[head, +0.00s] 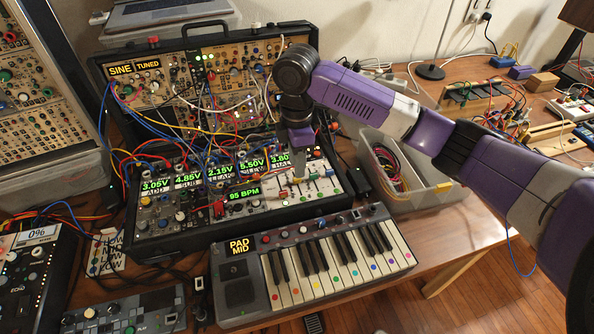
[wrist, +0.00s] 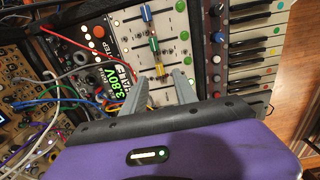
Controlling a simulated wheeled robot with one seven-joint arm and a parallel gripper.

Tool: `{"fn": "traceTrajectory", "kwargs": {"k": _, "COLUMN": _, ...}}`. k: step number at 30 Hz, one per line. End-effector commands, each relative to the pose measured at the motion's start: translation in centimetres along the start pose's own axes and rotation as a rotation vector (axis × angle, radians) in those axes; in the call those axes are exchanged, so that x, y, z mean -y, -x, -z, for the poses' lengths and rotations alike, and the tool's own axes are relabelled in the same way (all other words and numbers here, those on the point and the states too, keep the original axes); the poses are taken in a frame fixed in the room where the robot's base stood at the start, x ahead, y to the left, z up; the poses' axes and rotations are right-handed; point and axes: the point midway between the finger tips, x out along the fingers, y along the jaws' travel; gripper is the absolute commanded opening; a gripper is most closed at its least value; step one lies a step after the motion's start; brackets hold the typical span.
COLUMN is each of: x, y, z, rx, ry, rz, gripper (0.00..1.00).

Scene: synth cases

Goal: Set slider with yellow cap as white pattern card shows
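The slider panel (head: 322,193) is a pale plate at the right end of the synth case, with several capped sliders. In the wrist view, a yellow cap (wrist: 160,72) sits in line with a green cap (wrist: 153,45) and a blue cap (wrist: 145,13). My gripper (head: 299,170) points down over the panel. In the wrist view my gripper (wrist: 161,80) is open, with one finger on each side of the yellow cap. I cannot tell whether either finger touches it. A white card (head: 105,254) with dark lettering lies left of the case, partly covered by cables and too small to read.
Patch cables (head: 190,110) loop over the upright case behind the panel. A keyboard (head: 320,258) stands in front of it. A clear bin (head: 432,182) with cables stands to the right. Modules crowd the table at left.

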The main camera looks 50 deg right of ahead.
Motion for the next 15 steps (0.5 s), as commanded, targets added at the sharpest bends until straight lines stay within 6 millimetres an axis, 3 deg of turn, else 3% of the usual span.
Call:
{"fn": "traceTrajectory", "kwargs": {"k": 6, "x": 0.0, "y": 2.5, "z": 0.0, "rx": -0.001, "ry": 0.0, "rz": -0.001, "gripper": 0.35}}
{"fn": "traceTrajectory", "kwargs": {"k": 15, "x": 0.0, "y": 3.0, "z": 0.0, "rx": 0.0, "ry": -0.001, "rz": 0.0, "gripper": 0.35}}
